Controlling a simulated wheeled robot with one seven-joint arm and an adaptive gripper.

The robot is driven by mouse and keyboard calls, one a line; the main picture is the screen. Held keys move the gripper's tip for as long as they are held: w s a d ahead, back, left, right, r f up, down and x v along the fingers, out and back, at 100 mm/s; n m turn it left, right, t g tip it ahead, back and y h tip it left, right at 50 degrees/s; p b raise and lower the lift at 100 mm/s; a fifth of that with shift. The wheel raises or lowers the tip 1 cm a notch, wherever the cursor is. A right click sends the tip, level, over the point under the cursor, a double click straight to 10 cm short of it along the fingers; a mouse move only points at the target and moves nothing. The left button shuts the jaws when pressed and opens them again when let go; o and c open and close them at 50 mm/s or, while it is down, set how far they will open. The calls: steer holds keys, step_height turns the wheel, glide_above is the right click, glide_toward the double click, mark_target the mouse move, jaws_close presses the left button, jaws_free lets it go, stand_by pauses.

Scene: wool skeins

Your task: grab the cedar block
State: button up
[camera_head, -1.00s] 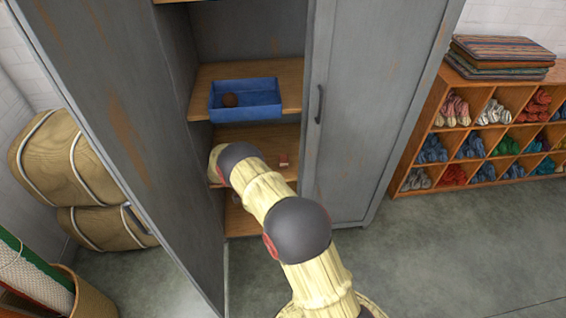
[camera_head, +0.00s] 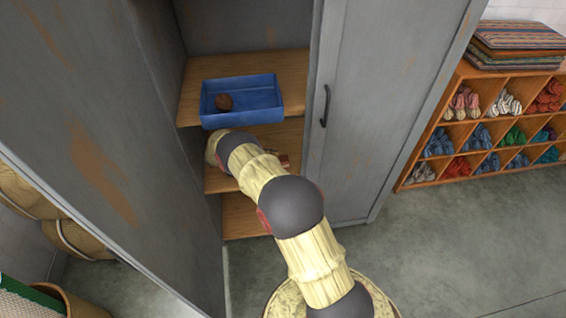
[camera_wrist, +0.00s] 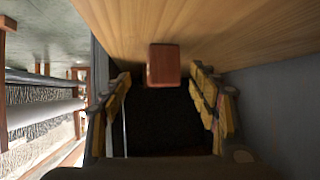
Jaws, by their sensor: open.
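The cedar block, a small reddish-brown block (camera_wrist: 163,64), sits on a wooden shelf (camera_wrist: 215,28) in the wrist view. It lies ahead of my gripper (camera_wrist: 161,78), roughly centred between the two yellow-padded fingers. The fingers are spread, and nothing is held between them. In the head view, a bit of reddish brown (camera_head: 284,160) shows on the cabinet's middle shelf (camera_head: 218,183), just right of my arm and partly hidden by it. My gripper itself is hidden behind my arm there.
The grey cabinet doors (camera_head: 365,110) (camera_head: 85,110) flank the opening. A wooden cubby rack (camera_head: 465,128) of wool skeins stands at right. Floor at right is clear.

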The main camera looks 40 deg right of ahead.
mark_target(284, 162)
steer(key=b+x, duration=0.2)
steer(key=x, duration=0.3)
steer(key=shift+w+d, duration=0.1)
steer(key=shift+d, duration=0.1)
steer(key=c, duration=0.3)
steer(key=c, duration=1)
